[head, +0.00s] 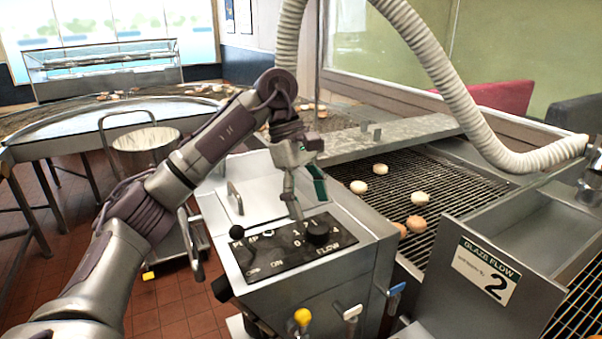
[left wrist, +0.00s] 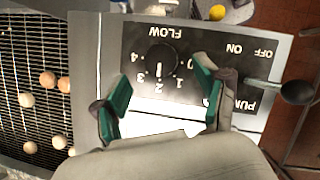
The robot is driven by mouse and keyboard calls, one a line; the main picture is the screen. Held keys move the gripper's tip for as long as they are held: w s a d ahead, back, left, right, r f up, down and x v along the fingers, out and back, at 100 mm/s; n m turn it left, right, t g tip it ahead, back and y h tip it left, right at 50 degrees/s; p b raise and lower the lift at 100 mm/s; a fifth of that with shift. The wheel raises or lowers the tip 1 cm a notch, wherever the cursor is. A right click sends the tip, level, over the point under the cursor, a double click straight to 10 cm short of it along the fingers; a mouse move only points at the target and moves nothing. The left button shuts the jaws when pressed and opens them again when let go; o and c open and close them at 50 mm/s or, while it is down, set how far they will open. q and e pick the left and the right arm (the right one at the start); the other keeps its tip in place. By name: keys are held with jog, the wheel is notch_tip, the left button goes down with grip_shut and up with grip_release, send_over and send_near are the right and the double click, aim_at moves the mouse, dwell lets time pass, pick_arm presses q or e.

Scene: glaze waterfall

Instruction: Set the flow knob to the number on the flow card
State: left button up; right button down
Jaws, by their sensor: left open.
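The black flow knob (head: 318,232) sits on the dark control panel (head: 290,257). In the left wrist view the knob (left wrist: 161,58) shows upside down amid the printed numbers 0 to 4, and its white mark points at the 2. The flow card (head: 486,271), headed "GLAZE FLOW", shows a large 2. My left gripper (head: 305,197) is open and empty above the panel, its tips close to the knob. In the left wrist view its green-padded fingers (left wrist: 160,98) are spread wide, with the knob beyond their tips and apart from them. My right gripper is out of view.
A pump lever with a black ball (head: 237,231) stands at the panel's left end. Yellow (head: 302,317), white and blue valve handles stick out at the front. A wire mesh conveyor (head: 400,190) with several round pastries runs behind. A ribbed hose (head: 440,65) arches overhead.

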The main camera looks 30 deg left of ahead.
pick_arm(q)
jog(key=v, duration=0.7)
jog(key=shift+r, duration=0.25)
jog(key=shift+f, duration=0.1)
